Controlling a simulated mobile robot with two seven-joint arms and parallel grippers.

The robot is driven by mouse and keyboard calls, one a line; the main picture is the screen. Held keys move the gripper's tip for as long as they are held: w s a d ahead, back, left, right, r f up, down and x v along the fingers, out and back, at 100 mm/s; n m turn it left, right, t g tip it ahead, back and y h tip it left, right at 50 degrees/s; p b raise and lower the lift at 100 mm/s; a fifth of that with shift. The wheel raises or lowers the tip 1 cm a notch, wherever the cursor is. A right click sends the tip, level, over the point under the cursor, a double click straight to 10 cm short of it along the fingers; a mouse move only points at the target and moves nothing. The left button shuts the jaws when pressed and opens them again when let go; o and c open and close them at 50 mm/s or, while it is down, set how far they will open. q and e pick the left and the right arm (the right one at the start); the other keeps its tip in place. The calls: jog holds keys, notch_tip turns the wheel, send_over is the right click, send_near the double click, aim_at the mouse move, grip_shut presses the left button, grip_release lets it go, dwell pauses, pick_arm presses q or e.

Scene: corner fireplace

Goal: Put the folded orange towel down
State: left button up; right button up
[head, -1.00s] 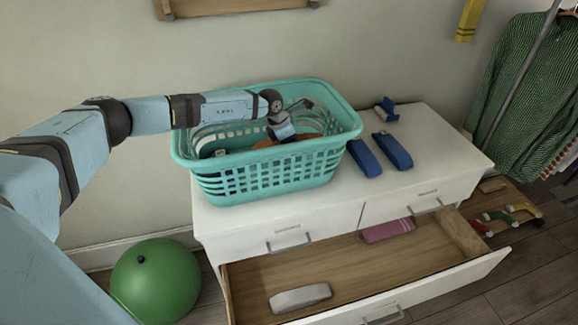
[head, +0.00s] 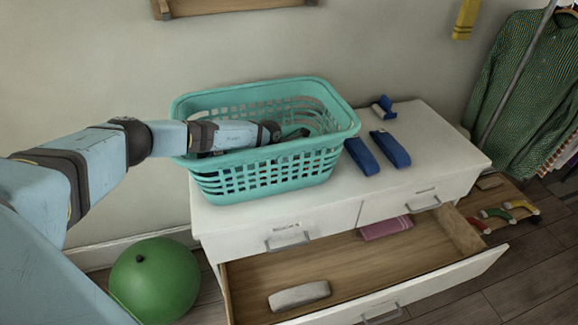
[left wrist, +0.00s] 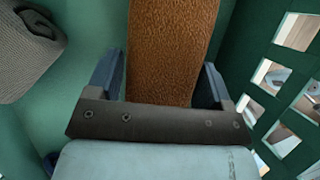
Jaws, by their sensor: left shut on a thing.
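The folded orange towel (left wrist: 172,45) shows brown-orange in the left wrist view, between the two fingers of my left gripper (left wrist: 165,88). The gripper is shut on it. Green basket walls surround them, so they are down inside the teal laundry basket (head: 265,178) on the white dresser. In the head view the towel is hidden behind the basket's front wall and my arm. Whether the towel touches the basket floor cannot be told. My right gripper is in neither view.
A grey folded cloth (left wrist: 28,50) lies in the basket at left. Blue folded items (head: 391,149) lie on the dresser top (head: 440,150). The open drawer (head: 350,262) holds a pale bundle (head: 299,296) and a pink cloth (head: 386,229). A green ball (head: 155,280) is on the floor.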

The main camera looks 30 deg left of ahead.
pick_arm(q)
jog(key=o, duration=1.1)
jog(key=v, duration=1.2)
jog(key=shift+w+d+r, duration=0.1)
